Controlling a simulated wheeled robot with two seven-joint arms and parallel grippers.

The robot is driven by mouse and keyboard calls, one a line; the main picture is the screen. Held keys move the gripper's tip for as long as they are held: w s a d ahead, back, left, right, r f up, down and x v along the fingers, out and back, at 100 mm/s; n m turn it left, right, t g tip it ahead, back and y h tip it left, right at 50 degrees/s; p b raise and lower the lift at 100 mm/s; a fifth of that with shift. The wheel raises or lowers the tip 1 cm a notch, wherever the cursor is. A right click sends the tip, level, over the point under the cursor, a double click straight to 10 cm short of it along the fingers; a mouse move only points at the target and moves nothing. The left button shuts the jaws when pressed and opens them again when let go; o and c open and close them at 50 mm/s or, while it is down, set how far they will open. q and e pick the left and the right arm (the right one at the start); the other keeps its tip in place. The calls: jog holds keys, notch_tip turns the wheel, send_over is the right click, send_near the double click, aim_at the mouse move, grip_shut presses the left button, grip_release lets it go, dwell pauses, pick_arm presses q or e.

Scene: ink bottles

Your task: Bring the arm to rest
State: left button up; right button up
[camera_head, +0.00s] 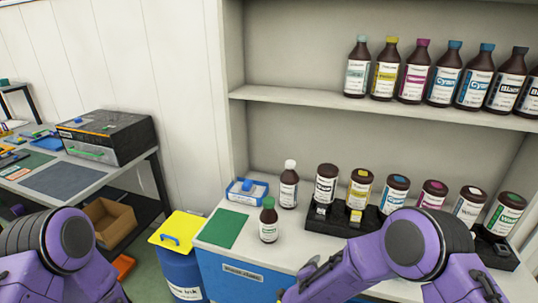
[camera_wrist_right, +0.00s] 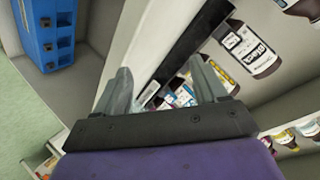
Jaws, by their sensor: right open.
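My right gripper (camera_wrist_right: 163,82) is open in the right wrist view, with nothing between its two grey fingers. In the head view my right arm (camera_head: 345,272) is bent low over the front of the cabinet top; its fingertips are not clear there. My left arm (camera_head: 55,250) shows at the lower left, with its gripper out of view. A green-capped bottle (camera_head: 269,222) and a white-capped bottle (camera_head: 289,186) stand upright on the cabinet top, left of my right arm. A dark bottle with a Black label (camera_wrist_right: 252,48) is apart from the right fingers.
Several ink bottles stand along the shelf (camera_head: 300,97). Large round ink containers sit in a black rack (camera_head: 325,224) below. A green mat (camera_head: 222,229) and a blue tray (camera_head: 247,191) lie at the left. A blue bin with a yellow lid (camera_head: 179,231) stands beside the cabinet.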

pick_arm(q)
jog(key=s+a+f+g+y+b, duration=0.1)
jog(key=s+a+f+b, duration=0.1)
jog(key=s, duration=0.4)
jog(key=s+a+f+n+g+y+b, duration=0.1)
jog(key=s+a+f+g+y+b, duration=0.1)
jog(key=s+a+f, duration=0.2)
jog(key=s+a+f+g+y+b, duration=0.1)
jog(key=s+a+f, duration=0.3)
jog(key=s, duration=0.5)
jog(key=shift+s+f+n+g+y+b, duration=0.3)
jog(key=shift+f+n+g+y+b, duration=0.15)
jog(key=shift+g, duration=0.25)
pick_arm(e)
jog(key=s+d+f+n+g+y, duration=0.1)
jog(key=s+d+f, duration=0.4)
jog(key=s, duration=0.7)
jog(key=s+d+f+n+g, duration=0.4)
jog(key=s+f, duration=0.3)
jog(key=s, duration=0.5)
jog(key=s+d+f+n+g+y, duration=0.1)
jog(key=s+d+f, duration=0.5)
jog(key=s, duration=0.6)
jog(key=shift+f+n+g+y, duration=0.15)
jog(key=shift+n+g+y, duration=0.15)
jog(key=shift+n+g, duration=0.5)
